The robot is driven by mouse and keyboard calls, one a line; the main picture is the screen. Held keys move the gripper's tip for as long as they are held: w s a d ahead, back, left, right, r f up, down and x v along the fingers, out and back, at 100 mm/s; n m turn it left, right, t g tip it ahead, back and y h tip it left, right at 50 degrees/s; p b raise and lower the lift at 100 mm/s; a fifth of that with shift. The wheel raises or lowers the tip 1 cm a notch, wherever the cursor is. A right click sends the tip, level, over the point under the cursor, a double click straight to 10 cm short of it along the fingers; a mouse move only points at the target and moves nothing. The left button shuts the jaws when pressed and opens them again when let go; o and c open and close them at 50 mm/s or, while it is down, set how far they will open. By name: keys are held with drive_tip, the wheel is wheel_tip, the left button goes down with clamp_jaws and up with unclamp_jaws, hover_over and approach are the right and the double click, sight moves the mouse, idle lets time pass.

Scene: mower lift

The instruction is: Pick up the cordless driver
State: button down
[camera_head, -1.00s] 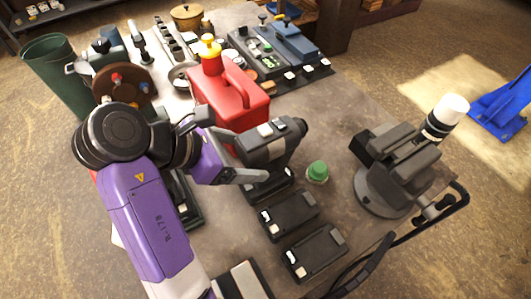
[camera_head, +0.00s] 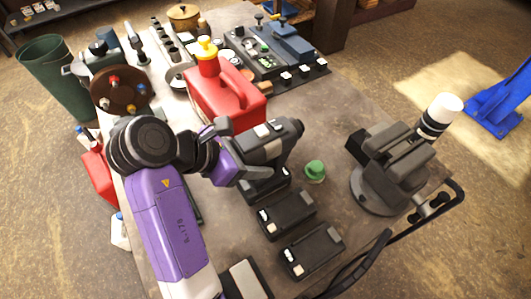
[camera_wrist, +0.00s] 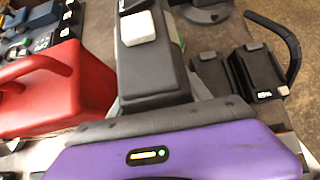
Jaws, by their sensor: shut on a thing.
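The cordless driver (camera_head: 268,143) is dark grey with a pale switch on its body. It stands upright on the workbench just in front of the red fuel can, and I see no clear gap below it. My gripper (camera_head: 240,152) comes in from the left, with its fingers shut around the driver's body. In the wrist view the driver (camera_wrist: 150,65) reaches up from the purple gripper housing (camera_wrist: 165,155). The fingertips are mostly hidden there.
The red fuel can (camera_head: 225,100) stands close behind the driver. Two dark battery packs (camera_head: 288,213) lie in front, and a green cap (camera_head: 315,171) is at its right. A grey vise (camera_head: 390,170) stands farther right. Bare bench (camera_head: 335,115) shows behind the cap.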

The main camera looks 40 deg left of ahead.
drive_tip(key=shift+r, duration=0.15)
drive_tip(key=shift+r, duration=0.1)
